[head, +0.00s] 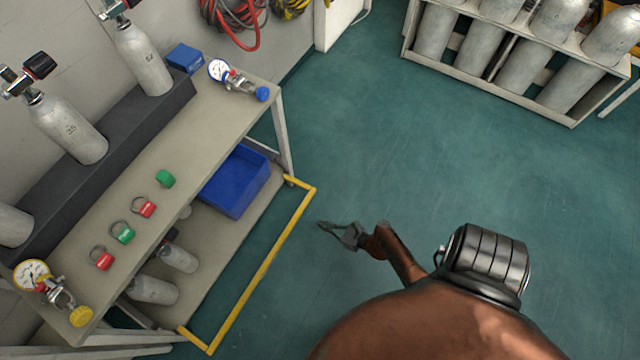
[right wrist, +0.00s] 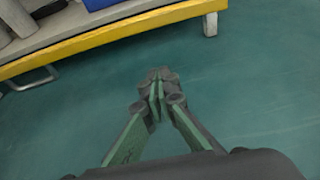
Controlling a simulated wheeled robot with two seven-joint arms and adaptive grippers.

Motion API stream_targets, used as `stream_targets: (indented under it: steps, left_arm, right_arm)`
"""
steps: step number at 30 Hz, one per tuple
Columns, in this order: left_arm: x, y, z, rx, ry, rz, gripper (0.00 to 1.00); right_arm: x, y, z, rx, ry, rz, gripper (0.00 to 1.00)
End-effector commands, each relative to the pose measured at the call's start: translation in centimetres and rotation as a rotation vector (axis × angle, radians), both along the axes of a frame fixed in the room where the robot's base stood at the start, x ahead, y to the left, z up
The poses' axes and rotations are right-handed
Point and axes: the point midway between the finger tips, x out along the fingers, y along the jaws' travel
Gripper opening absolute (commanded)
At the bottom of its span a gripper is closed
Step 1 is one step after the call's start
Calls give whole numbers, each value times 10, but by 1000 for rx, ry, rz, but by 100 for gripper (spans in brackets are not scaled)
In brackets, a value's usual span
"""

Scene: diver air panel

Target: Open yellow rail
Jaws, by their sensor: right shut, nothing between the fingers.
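The yellow rail (head: 262,270) is a flat bar frame at the front of the lower shelf of the bench. Its long bar runs diagonally, with short end pieces toward the bench legs. It also shows in the right wrist view as a yellow bar (right wrist: 120,32) across the top. My right gripper (head: 322,225) is just right of the rail's upper part in the head view, apart from it. In the right wrist view its fingers (right wrist: 157,82) are together and empty, with green floor around them and the rail beyond. My left gripper is not in view.
The bench top (head: 190,170) holds gauges, colored tags and a dark rack of cylinders. A blue bin (head: 236,182) and small cylinders (head: 152,290) sit on the lower shelf. A cylinder rack (head: 490,90) stands at the upper right. The floor between is clear.

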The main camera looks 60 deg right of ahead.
Motion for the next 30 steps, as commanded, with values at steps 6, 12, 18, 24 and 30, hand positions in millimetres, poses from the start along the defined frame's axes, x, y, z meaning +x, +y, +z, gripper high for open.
stream_targets:
  steps: [6, 12, 18, 24, 30]
  left_arm:
    - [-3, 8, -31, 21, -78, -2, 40]
    - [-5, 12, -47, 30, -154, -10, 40]
    - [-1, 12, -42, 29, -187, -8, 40]
    - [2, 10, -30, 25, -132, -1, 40]
    - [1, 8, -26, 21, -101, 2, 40]
  right_arm:
    - [35, 2, -20, -4, 5, 5, 0]
    - [62, 2, -30, -5, 5, 5, 0]
    - [77, 2, -20, -7, 1, 4, 0]
    - [79, 3, 1, -7, 0, 5, 0]
    - [78, 3, 9, -5, 3, 4, 0]
